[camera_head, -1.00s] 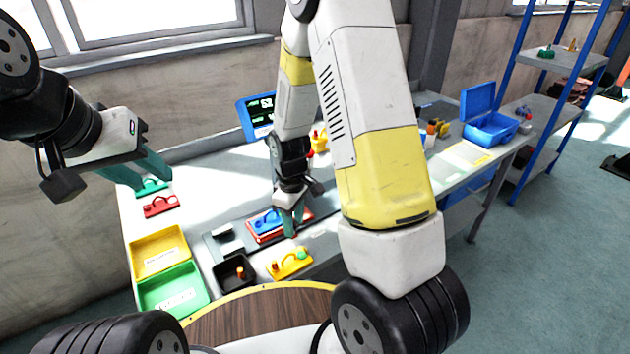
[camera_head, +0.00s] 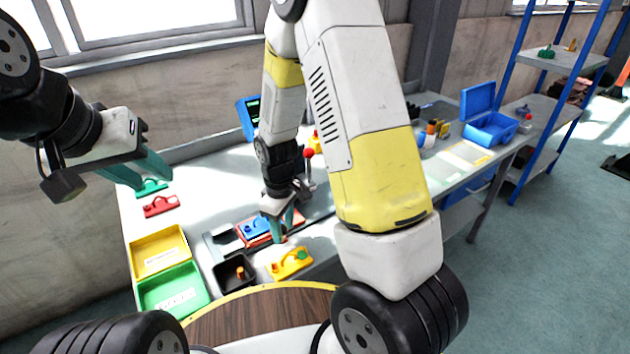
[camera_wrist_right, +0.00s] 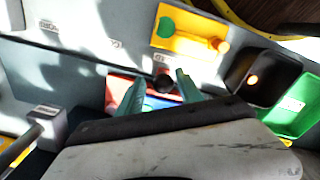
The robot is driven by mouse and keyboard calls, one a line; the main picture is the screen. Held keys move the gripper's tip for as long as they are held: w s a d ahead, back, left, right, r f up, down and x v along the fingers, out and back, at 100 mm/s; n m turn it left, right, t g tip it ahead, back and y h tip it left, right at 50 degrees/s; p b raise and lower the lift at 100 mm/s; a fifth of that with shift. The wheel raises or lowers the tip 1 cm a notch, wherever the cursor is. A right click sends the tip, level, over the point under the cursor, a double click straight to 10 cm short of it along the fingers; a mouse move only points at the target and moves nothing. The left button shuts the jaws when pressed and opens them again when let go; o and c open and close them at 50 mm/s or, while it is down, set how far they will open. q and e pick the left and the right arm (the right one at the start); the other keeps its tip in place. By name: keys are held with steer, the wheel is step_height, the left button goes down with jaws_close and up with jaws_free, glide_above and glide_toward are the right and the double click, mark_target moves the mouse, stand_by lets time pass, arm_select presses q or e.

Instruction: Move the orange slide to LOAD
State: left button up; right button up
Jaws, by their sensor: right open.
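An orange-red plate (camera_head: 299,216), which seems to be the slide, lies on the grey track with a blue part (camera_head: 256,225) on it. In the right wrist view the plate (camera_wrist_right: 119,86) and a dark round knob (camera_wrist_right: 163,84) show between my fingers. My right gripper (camera_head: 278,228) is open, pointing down over the plate's near edge; I cannot tell whether it touches the knob. A partly covered label ending in "AD" (camera_wrist_right: 160,58) is by the yellow block. My left gripper (camera_head: 138,176) is open and empty above the table's left end.
A yellow block (camera_head: 291,262) with a green disc sits close in front of my right gripper. A black bin (camera_head: 234,272), yellow tray (camera_head: 186,239) and green tray (camera_head: 203,291) stand left of it. A blue screen (camera_head: 247,117) stands behind.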

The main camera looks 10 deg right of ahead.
steer(key=shift+s+d+f, duration=0.15)
steer(key=shift+s+f, duration=0.15)
steer(key=shift+s, duration=0.05)
steer(key=r, duration=0.9)
steer(key=shift+w, duration=0.3)
steer(key=shift+r, duration=0.1)
steer(key=shift+r, duration=0.25)
steer(key=s+d+r+m+t, duration=0.2)
steer(key=s+r+m, duration=0.1)
steer(key=r, duration=0.4)
steer(key=s+d+r+m+t+y, duration=0.1)
steer(key=s+d+r+m+t, duration=0.1)
steer(key=s+r, duration=0.3)
steer(key=s+d+r+m+t+y, duration=0.1)
steer(key=s+d+r+m, duration=0.2)
steer(key=r, duration=0.6)
steer(key=shift+s+r+m+t, duration=0.3)
steer(key=shift+s+m+t, duration=0.15)
steer(key=shift+s, duration=0.6)
